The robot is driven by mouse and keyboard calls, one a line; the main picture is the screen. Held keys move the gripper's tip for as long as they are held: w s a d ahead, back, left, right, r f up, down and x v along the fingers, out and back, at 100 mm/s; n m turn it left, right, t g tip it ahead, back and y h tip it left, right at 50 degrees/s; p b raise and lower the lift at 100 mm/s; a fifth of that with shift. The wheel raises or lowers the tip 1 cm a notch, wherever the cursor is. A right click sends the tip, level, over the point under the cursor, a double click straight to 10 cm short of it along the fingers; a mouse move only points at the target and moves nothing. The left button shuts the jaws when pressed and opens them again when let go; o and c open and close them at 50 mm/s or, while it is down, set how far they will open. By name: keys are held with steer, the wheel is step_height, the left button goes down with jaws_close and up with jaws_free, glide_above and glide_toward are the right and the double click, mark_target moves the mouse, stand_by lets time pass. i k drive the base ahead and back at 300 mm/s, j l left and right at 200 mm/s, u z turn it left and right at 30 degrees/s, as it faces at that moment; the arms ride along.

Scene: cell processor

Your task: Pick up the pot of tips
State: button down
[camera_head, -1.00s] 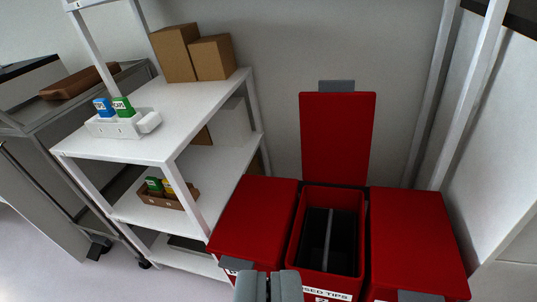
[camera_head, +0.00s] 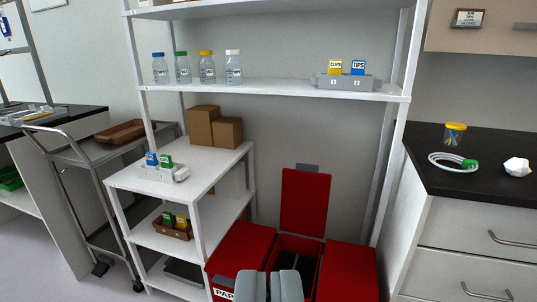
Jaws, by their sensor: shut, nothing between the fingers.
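A small clear pot with a yellow lid (camera_head: 455,134) stands upright on the dark counter at the right. Blue and yellow pieces show inside it, too small to make out as tips. A blue box labelled TIPS (camera_head: 358,68) stands in a grey holder on the upper shelf. My gripper (camera_head: 269,285) is at the bottom middle, shut and empty. In the picture it is over the red bins, well to the left of the pot and apart from it.
A coiled white tube with a green end (camera_head: 455,161) and a crumpled white piece (camera_head: 517,166) lie near the pot on the counter (camera_head: 430,147). Several bottles (camera_head: 208,66) stand on the shelf (camera_head: 270,88). A red bin with its lid up (camera_head: 305,203) is below. A shelf post (camera_head: 392,150) stands left of the counter.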

mark_target(454, 132)
steer(key=i+l, duration=0.3)
steer(key=l, duration=0.2)
steer(key=i+l+z, duration=0.1)
steer(key=i+l, duration=0.15)
steer(key=l, duration=0.25)
steer(key=i+l, duration=0.3)
steer(key=l, duration=0.2)
steer(key=i+l+z, duration=0.1)
steer(key=i+l, duration=0.2)
steer(key=l, duration=0.2)
steer(key=i+l, duration=0.35)
steer(key=l, duration=0.1)
